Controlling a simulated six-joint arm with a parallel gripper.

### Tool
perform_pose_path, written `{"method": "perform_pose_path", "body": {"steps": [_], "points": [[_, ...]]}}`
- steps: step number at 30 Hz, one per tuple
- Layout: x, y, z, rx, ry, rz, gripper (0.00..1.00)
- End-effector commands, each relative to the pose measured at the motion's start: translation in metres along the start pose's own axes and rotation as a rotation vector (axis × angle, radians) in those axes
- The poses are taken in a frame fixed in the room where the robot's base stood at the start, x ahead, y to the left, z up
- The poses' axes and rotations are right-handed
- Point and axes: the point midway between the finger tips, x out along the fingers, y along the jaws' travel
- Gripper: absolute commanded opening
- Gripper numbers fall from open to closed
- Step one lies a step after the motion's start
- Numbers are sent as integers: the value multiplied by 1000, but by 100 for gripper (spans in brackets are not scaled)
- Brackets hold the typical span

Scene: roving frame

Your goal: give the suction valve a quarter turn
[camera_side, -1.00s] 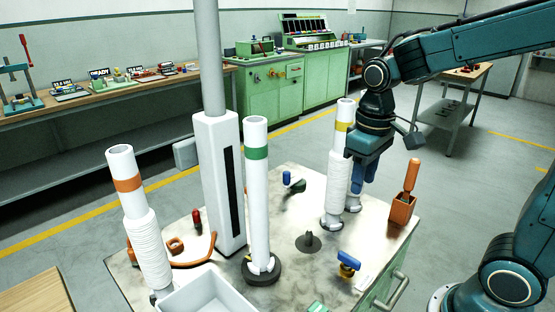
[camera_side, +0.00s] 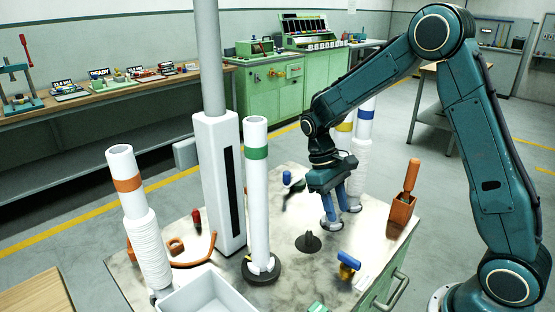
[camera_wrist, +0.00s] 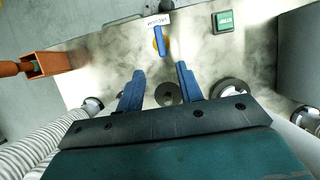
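A valve with a blue lever handle (camera_side: 349,259) and a yellow body sits on the bench top near its front right edge. In the wrist view its handle (camera_wrist: 159,40) points up and down the picture, just below a small white label (camera_wrist: 157,20). I take this as the suction valve; the label is hard to read. Another blue-handled valve (camera_side: 287,177) with a dark green body stands farther back. My gripper (camera_side: 341,216) is over the bench, behind the front valve and apart from it. Its blue fingers (camera_wrist: 160,69) are spread and empty.
A dark cone (camera_side: 308,243) stands on the bench between the valve and the green-banded tube (camera_side: 257,190). Yellow-banded and blue-banded (camera_side: 366,116) tubes stand behind my gripper. An orange holder (camera_side: 401,211) stands to the right. A green button box (camera_wrist: 223,21) lies near the label.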

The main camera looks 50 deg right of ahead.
Motion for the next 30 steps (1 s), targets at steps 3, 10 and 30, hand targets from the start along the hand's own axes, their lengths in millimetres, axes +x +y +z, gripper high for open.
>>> {"method": "perform_pose_path", "body": {"steps": [3,10,30], "points": [[0,0,0,0,-1,0,36],[7,0,0,0,-3,0,36],[95,0,1,0,-5,-1,36]]}}
